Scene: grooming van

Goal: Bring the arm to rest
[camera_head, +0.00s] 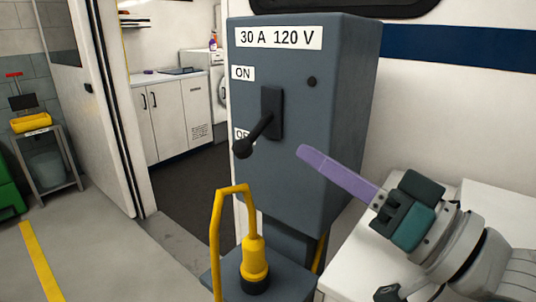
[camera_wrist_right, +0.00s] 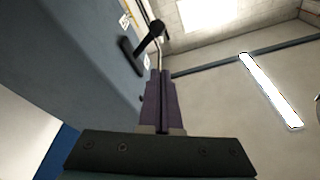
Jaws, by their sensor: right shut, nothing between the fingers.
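My right gripper (camera_head: 304,152) comes in from the right in the head view, its long purple fingers closed together with nothing between them. Its tips are in front of the grey power box, apart from the switch lever and to its right. The right wrist view shows the shut purple fingers (camera_wrist_right: 161,73), with the box (camera_wrist_right: 75,75) on the left and the black lever (camera_wrist_right: 150,42) beyond the tips. My left gripper is not in view.
The grey box (camera_head: 345,110) reads "30 A 120 V"; its black lever (camera_head: 262,128) slants down, partly covering the lower label. A yellow plug (camera_head: 254,258) with a looped yellow cable stands below. A white surface (camera_head: 350,262) lies under my right arm. Open floor is at left.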

